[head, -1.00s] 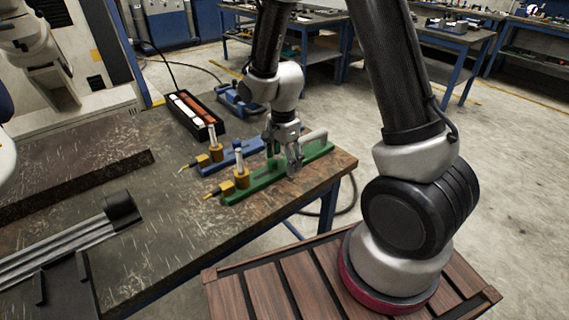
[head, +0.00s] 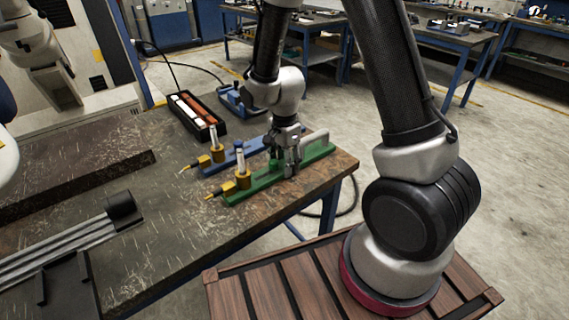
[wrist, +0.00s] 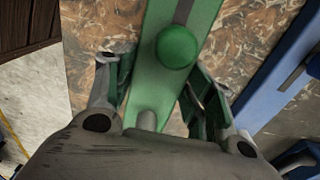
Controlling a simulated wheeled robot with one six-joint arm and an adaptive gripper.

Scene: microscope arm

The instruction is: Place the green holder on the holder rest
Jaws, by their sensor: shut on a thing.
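The green holder (head: 262,184) is a long green bar near the right edge of the worktable, with a brass post at its left end and a pale handle at its right end. My gripper (head: 286,168) points down at the middle of the bar and is shut on it. In the wrist view the green holder (wrist: 152,90) runs between the two fingers of my gripper (wrist: 160,80), beside a round green knob. The bar appears to lie on the tabletop. I cannot tell for sure which thing is the holder rest; a grey railed fixture (head: 60,248) stands at the left front.
A similar blue holder (head: 230,158) lies close behind the green one. A black box (head: 196,115) with white and brown pieces and a blue device (head: 240,100) stand farther back. The tabletop (head: 170,235) between the grey fixture and the green holder is clear.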

